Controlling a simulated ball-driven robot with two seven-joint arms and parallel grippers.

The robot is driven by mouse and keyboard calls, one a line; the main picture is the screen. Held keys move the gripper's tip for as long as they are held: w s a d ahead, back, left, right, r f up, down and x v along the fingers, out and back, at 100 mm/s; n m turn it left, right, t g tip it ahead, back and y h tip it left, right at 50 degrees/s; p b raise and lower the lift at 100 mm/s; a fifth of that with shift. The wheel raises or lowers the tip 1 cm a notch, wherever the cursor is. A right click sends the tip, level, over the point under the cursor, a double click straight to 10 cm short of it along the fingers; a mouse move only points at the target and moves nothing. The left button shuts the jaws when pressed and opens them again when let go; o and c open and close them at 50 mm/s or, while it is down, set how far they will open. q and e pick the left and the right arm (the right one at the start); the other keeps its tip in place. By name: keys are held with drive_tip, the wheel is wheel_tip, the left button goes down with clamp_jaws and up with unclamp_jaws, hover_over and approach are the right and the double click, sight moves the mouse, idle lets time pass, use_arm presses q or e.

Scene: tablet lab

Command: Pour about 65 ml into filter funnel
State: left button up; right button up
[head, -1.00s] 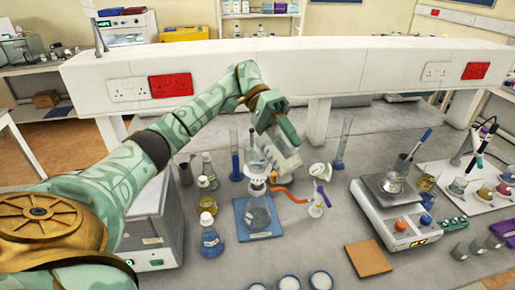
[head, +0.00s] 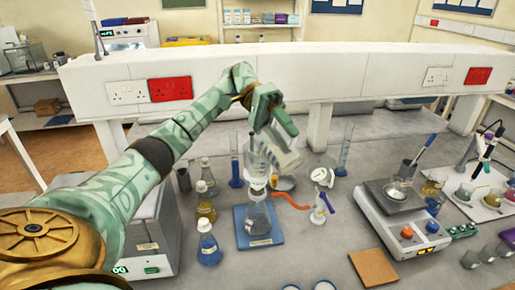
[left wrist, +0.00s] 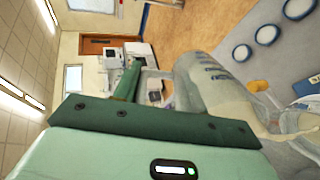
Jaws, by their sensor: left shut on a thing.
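My left gripper (head: 268,112) is shut on a clear glass vessel (head: 283,150) and holds it tilted at the filter funnel. The vessel is large in the left wrist view (left wrist: 215,88), with blue markings on its side. The filter funnel (head: 256,170) stands upright on a clear flask (head: 258,218). The flask stands on a blue base (head: 242,236). The vessel's mouth overlaps the funnel top in the head view, so I cannot tell whether they touch. No liquid stream can be made out. My right gripper is not in view.
Several bottles (head: 208,245) stand left of the flask, beside a grey instrument (head: 150,240). An orange tube (head: 292,203) runs right from the funnel. A balance (head: 400,205) carries a beaker at right. Tall cylinders (head: 344,150) stand behind. A brown tile (head: 374,268) lies in front.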

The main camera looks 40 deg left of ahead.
sight(276, 123)
use_arm(q)
drive_tip(key=shift+b, duration=0.3)
drive_tip(key=shift+a+r, duration=0.2)
drive_tip(key=shift+w+a+r+h+p, duration=0.2)
drive_tip(key=shift+a+h+p, duration=0.15)
drive_tip(key=shift+a+h, duration=0.2)
drive_tip(key=shift+w+a+r+h, duration=0.1)
drive_tip(key=shift+a+r+h, duration=0.2)
drive_tip(key=shift+a, duration=0.3)
idle(0.5)
